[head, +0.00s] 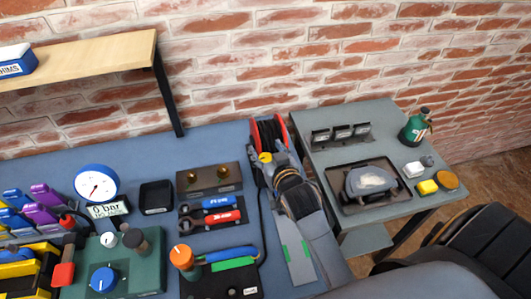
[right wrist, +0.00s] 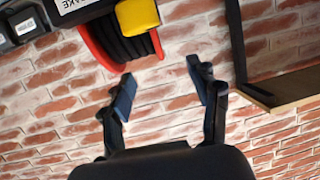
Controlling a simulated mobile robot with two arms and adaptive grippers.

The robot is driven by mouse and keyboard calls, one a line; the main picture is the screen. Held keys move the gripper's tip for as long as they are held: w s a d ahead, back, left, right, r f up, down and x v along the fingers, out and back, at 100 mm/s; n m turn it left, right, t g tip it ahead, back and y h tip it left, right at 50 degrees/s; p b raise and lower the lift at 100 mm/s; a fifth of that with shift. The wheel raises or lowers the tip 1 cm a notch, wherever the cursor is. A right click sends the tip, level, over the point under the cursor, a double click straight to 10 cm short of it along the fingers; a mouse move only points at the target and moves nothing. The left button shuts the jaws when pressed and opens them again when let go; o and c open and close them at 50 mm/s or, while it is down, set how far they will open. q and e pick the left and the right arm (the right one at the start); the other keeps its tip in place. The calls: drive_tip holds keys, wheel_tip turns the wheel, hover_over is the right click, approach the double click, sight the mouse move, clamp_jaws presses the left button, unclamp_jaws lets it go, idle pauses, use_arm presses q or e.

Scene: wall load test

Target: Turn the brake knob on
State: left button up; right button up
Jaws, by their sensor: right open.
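A yellow knob (right wrist: 137,16) sits in front of a red reel (right wrist: 95,35) wound with black hose, at the top of the right wrist view. It also shows in the head view (head: 265,157), by the reel at the back right of the blue bench. In the head view my right arm hides part of the reel. My left gripper is not in view.
The blue bench holds a dial gauge (head: 97,184), a green box with knobs (head: 118,262) and tools (head: 210,210). A grey side table (head: 340,115) stands right of my arm. A wooden shelf (head: 90,62) juts from the brick wall at upper left.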

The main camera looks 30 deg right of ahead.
sight(266, 157)
drive_tip(key=s+d+f+n+t+y+b, duration=0.1)
drive_tip(key=s+f+t+b, duration=0.15)
drive_tip(key=s, duration=0.25)
drive_tip(key=s+f+n+t+y+b, duration=0.1)
drive_tip(key=s+f+y+b, duration=0.1)
drive_tip(key=s+f, duration=0.3)
drive_tip(key=w, duration=0.3)
drive_tip(key=w+p, duration=0.1)
drive_tip(key=w, duration=0.3)
drive_tip(key=w+r+p, duration=0.1)
drive_tip(key=w, duration=0.3)
drive_tip(key=shift+w, duration=0.15)
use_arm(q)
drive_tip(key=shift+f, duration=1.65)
use_arm(e)
drive_tip(key=shift+w, duration=0.55)
